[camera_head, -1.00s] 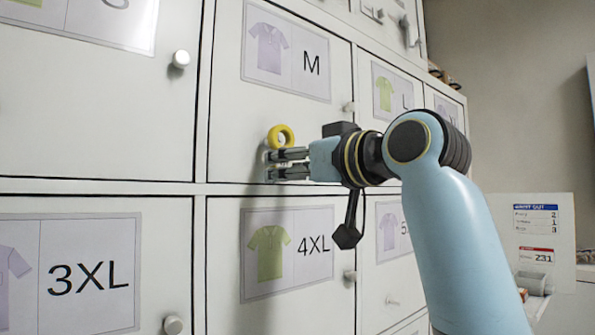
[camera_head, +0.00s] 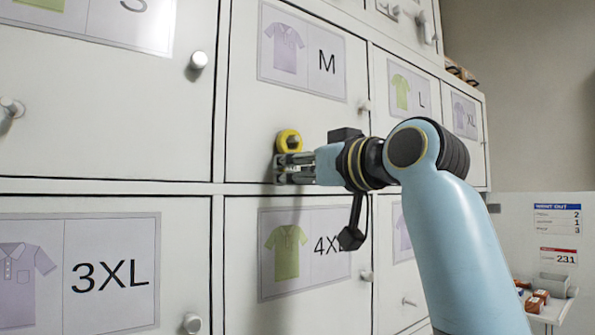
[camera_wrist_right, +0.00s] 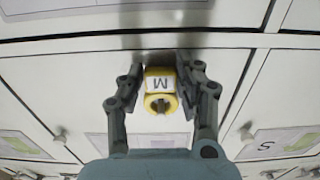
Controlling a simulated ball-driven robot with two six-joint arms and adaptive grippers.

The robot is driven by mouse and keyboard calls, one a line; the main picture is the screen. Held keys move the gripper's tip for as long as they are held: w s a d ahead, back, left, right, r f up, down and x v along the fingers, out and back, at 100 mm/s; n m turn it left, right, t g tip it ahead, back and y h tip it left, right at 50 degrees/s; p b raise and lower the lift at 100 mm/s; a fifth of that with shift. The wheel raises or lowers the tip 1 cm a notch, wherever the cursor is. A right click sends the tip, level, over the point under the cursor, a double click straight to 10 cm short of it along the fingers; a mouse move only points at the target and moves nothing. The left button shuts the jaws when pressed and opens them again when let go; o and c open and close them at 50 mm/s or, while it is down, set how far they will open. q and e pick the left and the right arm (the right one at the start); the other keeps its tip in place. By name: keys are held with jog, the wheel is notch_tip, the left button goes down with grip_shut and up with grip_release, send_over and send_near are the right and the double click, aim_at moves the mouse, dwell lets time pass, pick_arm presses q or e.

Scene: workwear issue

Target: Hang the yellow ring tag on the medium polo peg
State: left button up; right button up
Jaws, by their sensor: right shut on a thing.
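The yellow ring tag (camera_head: 283,142) is at the lower left of the M door (camera_head: 256,112), which carries a purple polo picture. My right gripper (camera_head: 280,170) is just below the ring in the head view and shut on it. In the wrist view the yellow tag (camera_wrist_right: 160,82), with a white M label, sits between the fingertips of my right gripper (camera_wrist_right: 162,92). The peg is mostly hidden. A dull rounded end shows inside the ring's opening, so the ring appears to be around the peg; how deep cannot be told. My left gripper is not in view.
Other doors surround it: 3XL (camera_head: 30,205) at lower left, 4XL (camera_head: 240,290) below, L (camera_head: 385,130) to the right. A round knob (camera_head: 365,105) is at the M door's right edge. Another peg (camera_head: 12,107) is at far left.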

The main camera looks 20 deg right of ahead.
jog(key=o, duration=0.9)
